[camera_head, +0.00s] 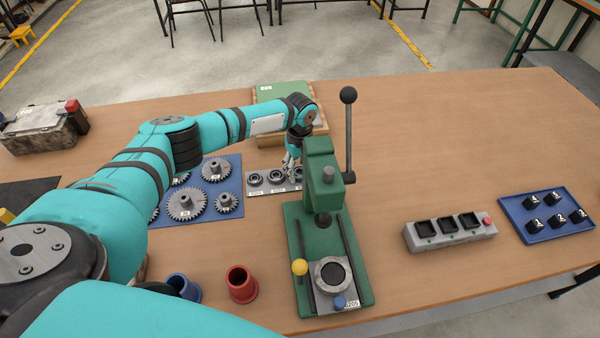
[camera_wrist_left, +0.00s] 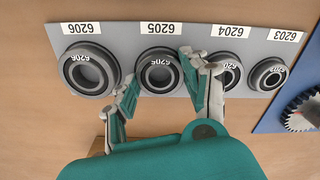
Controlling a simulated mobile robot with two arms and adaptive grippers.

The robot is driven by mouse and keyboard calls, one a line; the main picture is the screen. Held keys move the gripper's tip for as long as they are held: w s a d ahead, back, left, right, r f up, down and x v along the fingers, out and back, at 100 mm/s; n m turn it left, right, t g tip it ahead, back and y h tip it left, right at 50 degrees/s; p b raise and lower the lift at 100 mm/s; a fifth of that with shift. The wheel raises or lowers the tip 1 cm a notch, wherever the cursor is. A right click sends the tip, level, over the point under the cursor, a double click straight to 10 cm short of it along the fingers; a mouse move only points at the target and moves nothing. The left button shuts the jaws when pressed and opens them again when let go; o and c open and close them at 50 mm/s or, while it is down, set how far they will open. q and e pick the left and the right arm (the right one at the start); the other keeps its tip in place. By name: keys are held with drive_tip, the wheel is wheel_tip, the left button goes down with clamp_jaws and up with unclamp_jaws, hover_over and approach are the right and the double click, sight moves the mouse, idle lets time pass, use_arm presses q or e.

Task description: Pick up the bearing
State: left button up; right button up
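Several dark bearings stand in a row on a grey plate (camera_wrist_left: 205,37), each beside a white number label. The 6205 bearing (camera_wrist_left: 160,73) lies between the open fingers of my left gripper (camera_wrist_left: 160,72) in the left wrist view; I cannot tell whether they touch it. The 6206 bearing (camera_wrist_left: 89,70) is to its left. The 6204 bearing (camera_wrist_left: 229,74), partly covered by a finger, and the 6203 bearing (camera_wrist_left: 268,75) are to its right. In the head view my left gripper (camera_head: 291,166) is over the plate (camera_head: 266,191), behind the green press.
The green arbor press (camera_head: 322,165) with its tall lever (camera_head: 348,130) stands close right of my left gripper. A blue gear board (camera_head: 232,172) lies left of the plate. Red (camera_head: 241,284) and blue (camera_head: 184,287) cups stand in front. The table's back right is clear.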

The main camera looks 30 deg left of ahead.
use_arm(q)
drive_tip(key=shift+c, duration=0.5)
drive_tip(key=shift+r, duration=0.1)
drive_tip(key=shift+w+r, duration=0.1)
drive_tip(key=shift+r, duration=0.1)
wheel_tip(320, 180, up, 18)
drive_tip(key=b, duration=0.1)
drive_tip(key=shift+f, duration=0.25)
drive_tip(key=shift+f, duration=0.1)
idle(0.4)
